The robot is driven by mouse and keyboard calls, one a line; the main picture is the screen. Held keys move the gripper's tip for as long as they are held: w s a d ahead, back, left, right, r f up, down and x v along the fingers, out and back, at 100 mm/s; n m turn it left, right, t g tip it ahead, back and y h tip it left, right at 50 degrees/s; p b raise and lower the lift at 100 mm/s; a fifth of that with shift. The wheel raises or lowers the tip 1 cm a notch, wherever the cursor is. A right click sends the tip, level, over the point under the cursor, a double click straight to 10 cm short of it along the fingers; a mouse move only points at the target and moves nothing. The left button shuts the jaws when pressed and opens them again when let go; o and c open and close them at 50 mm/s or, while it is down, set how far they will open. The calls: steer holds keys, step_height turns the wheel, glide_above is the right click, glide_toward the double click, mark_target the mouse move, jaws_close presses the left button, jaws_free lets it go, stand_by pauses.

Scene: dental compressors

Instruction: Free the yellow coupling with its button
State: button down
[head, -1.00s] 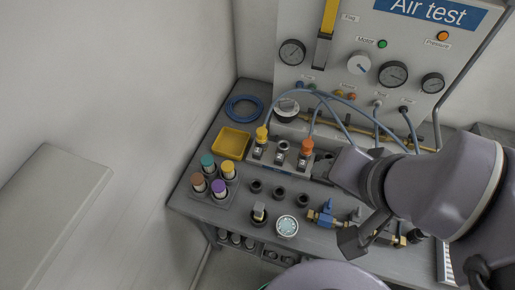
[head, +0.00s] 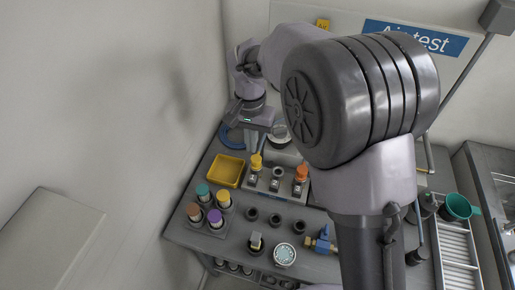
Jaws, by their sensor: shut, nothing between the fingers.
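The yellow coupling (head: 256,163) stands upright at the left end of a grey block (head: 268,195) on the bench. An orange coupling (head: 301,173) stands at the block's right end, with a grey fitting (head: 279,173) between them. The yellow coupling's button is too small to make out. My gripper (head: 251,149) points down just above and behind the yellow coupling in the picture, shut and empty. I cannot tell whether its tips touch the coupling. My arm hides the hoses behind the block.
A yellow tray (head: 228,171) lies left of the block, with a blue coiled hose (head: 229,139) behind it. Several colour-capped bottles (head: 215,218) stand front left. A blue valve (head: 321,243) and a round tin (head: 284,255) are in front.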

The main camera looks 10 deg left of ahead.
mark_target(253, 179)
step_height(253, 179, down, 14)
steer(key=b, duration=0.6)
steer(key=shift+d+f+b, duration=0.1)
steer(key=shift+f+b, duration=0.35)
steer(key=shift+f, duration=0.35)
steer(key=shift+s+f, duration=0.25)
steer(key=shift+d, duration=0.1)
step_height(253, 179, up, 15)
steer(key=p, duration=0.7)
steer(key=shift+w+f, duration=0.15)
steer(key=shift+w, duration=0.1)
